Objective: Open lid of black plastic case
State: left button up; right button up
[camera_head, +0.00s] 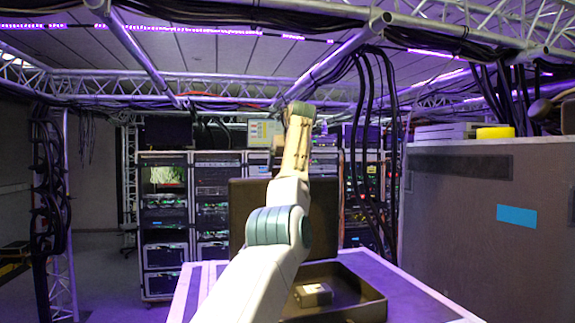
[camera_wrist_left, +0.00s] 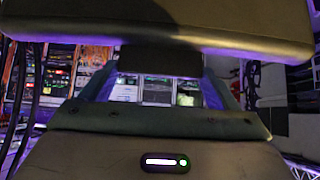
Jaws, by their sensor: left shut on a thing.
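The black plastic case (camera_head: 368,300) stands on a purple-lit, pale-edged surface with its lid (camera_head: 322,215) raised roughly upright at the back. A small box (camera_head: 313,294) lies in its base. My left arm crosses in front of the case in the head view and hides part of the lid; its fingertips are not clear there. In the left wrist view, my left gripper (camera_wrist_left: 160,70) is shut on a dark tab (camera_wrist_left: 160,60) at the edge of a dark panel (camera_wrist_left: 170,22), which looks like the lid. My right gripper is not in view.
A large grey case (camera_head: 465,230) with a blue label stands close on the right. Equipment racks (camera_head: 165,215) line the back. Black cables (camera_head: 380,150) hang from the overhead truss behind the case. Some surface (camera_head: 395,275) is clear to the right of the case.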

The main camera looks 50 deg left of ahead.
pick_arm(q)
jog(key=shift+f, duration=0.45)
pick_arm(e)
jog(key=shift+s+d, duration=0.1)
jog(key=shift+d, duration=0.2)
pick_arm(q)
jog(key=o, duration=1.2)
jog(key=shift+o, duration=0.5)
jog(key=shift+a+f, duration=0.15)
jog(key=shift+a, duration=0.35)
jog(key=shift+w+a, duration=0.1)
jog(key=shift+d+r, duration=0.2)
jog(key=shift+d, duration=0.05)
jog(key=b+v, duration=0.2)
jog(key=v, duration=0.8)
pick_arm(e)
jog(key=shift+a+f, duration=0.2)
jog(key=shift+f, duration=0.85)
pick_arm(q)
jog(key=shift+r, duration=0.1)
